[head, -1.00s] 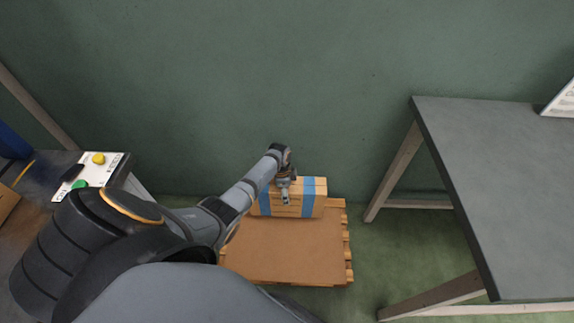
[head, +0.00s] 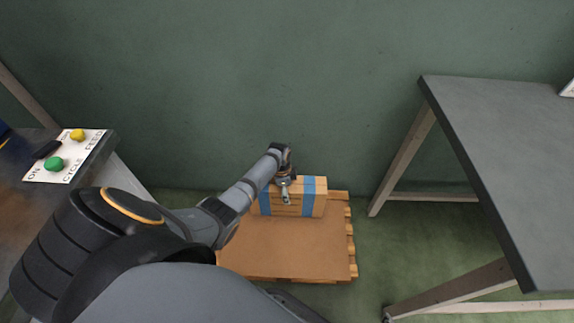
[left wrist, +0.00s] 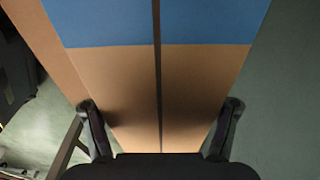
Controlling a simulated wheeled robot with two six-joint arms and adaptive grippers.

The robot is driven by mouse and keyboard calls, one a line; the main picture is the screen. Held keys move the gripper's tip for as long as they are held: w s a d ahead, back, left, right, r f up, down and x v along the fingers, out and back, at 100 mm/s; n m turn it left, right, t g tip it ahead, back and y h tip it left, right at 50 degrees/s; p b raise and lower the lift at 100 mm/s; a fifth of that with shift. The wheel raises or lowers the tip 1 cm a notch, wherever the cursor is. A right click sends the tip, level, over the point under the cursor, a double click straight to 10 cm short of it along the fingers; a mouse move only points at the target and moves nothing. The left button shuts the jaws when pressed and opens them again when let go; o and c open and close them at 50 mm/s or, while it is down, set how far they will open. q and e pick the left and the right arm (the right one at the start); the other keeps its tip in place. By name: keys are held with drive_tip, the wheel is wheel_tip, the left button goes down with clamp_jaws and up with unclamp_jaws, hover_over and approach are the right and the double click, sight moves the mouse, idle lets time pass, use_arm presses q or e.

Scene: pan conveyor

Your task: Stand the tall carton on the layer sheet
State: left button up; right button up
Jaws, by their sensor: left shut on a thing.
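The tall carton (head: 318,203), brown with blue bands, is at the back of the pallet in the head view. My left gripper (head: 285,192) is shut on it from above. In the left wrist view the carton (left wrist: 190,75) fills the middle, with a dark seam and a blue band, between the two fingers of the left gripper (left wrist: 160,118). The brown layer sheet (head: 275,248) lies flat on the pallet, in front of and below the carton. The carton's lower end is not clear, so I cannot tell whether it touches the sheet. My right gripper is not in view.
The wooden pallet (head: 351,250) stands on the green floor by the wall. A grey table (head: 510,160) stands to the right, with clear floor between. A control panel with a green button (head: 54,164) and a yellow button (head: 77,135) is at the left.

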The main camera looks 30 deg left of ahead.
use_arm(q)
drive_tip(key=shift+f+b, duration=0.4)
drive_tip(key=shift+f, duration=0.1)
idle(0.3)
drive_tip(key=o, duration=1.7)
drive_tip(key=shift+c, duration=0.2)
drive_tip(key=shift+o, duration=0.8)
drive_tip(key=r, duration=0.8)
drive_tip(key=a+r, duration=0.1)
drive_tip(key=r, duration=0.3)
drive_tip(key=shift+s+a, duration=0.1)
drive_tip(key=shift+s, duration=0.3)
